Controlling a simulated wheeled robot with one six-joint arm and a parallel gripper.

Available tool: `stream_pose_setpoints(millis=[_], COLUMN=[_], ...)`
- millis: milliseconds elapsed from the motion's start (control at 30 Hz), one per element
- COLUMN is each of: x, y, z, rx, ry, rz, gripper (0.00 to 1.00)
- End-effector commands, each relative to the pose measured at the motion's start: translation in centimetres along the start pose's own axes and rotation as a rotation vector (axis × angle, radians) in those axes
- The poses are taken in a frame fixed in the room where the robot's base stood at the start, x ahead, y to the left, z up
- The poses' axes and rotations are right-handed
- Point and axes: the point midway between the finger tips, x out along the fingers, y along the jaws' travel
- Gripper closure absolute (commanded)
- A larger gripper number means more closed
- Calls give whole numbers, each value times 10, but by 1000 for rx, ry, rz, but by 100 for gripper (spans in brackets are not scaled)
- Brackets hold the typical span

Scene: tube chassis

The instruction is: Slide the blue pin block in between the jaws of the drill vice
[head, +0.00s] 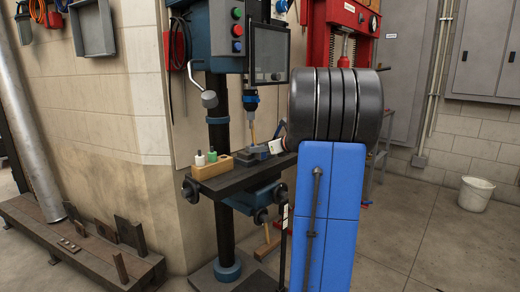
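The drill vice (252,154) is a small dark blue-grey vice on the dark table (226,181) of the drill press, below the chuck (251,103) and its bit. Its jaw gap is too small to make out. I cannot pick out the blue pin block for certain; it may be hidden or blend with the vice. My large blue and black arm fills the middle right and hides the table's right end. Small white and dark parts show between the vice and my arm. They may belong to my gripper, but its fingers and anything in them cannot be made out.
A wooden block (212,168) with white and green-capped bottles stands on the table left of the vice. A crank handle (208,98) sticks out from the column. A red press (345,30) stands behind. A white bucket (476,193) is on the open floor at right.

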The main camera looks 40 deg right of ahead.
Motion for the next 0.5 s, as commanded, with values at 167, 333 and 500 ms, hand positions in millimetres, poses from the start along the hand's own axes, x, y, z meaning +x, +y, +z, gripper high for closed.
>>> stream_pose_setpoints(millis=[167, 333, 500], x=[5, -14, -48], y=[3, 1, 0], z=[-34, -31, -24], rx=[14, 14, 12], ry=[48, 43, 33], rz=[13, 7, 3], gripper=[48, 47, 47])
